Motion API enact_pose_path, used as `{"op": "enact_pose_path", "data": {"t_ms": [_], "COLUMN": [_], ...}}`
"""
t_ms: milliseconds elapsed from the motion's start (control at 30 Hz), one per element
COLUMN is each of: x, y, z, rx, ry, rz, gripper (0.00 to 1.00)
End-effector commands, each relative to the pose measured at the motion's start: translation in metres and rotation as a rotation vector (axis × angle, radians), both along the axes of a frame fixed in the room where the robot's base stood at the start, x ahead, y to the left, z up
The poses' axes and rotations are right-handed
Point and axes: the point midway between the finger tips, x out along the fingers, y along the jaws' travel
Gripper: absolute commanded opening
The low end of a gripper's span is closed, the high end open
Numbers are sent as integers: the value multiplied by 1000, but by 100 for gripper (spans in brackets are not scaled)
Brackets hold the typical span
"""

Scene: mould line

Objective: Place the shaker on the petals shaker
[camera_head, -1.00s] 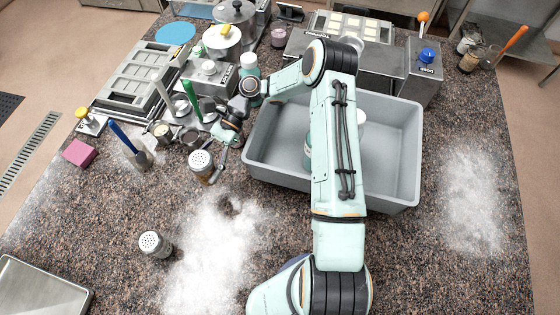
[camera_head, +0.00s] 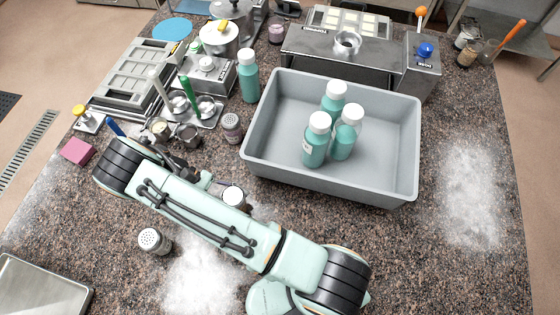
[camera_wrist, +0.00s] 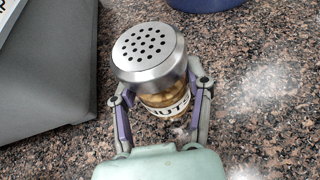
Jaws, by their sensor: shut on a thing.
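My gripper (camera_wrist: 160,88) is shut on a shaker with a perforated metal lid (camera_wrist: 150,50), brownish contents and a label reading partly "UT". It is upright between the fingers. In the head view the held shaker's pale top (camera_head: 233,196) shows just beyond my arm; my fingers are mostly hidden there. A second shaker (camera_head: 231,127) with dark purplish contents stands left of the grey bin, apart from the held one; it may be the petals shaker, but its label is too small to read. A third shaker (camera_head: 155,241) stands at the front left.
The grey bin (camera_head: 408,150) holds several teal bottles. Another teal bottle (camera_head: 249,76) stands left of the bin. Small metal cups and a tray (camera_head: 205,115) crowd the back left. White powder lies on the counter at the front and right. A pink block (camera_head: 77,151) lies at left.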

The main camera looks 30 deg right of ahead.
Motion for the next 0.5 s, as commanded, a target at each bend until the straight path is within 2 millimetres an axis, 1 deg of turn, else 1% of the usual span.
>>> {"op": "enact_pose_path", "data": {"t_ms": [33,67,167,300,400,500], "x": [-2,-3,-5,-3,1,6], "y": [-2,-5,-19,-31,-33,-32], "z": [1,3,11,26,38,51], "rx": [-7,-8,-3,2,2,1], "ry": [1,1,9,13,13,13], "rz": [112,187,480,864,1119,1326], "gripper": [10,10,10,10,10,10]}}
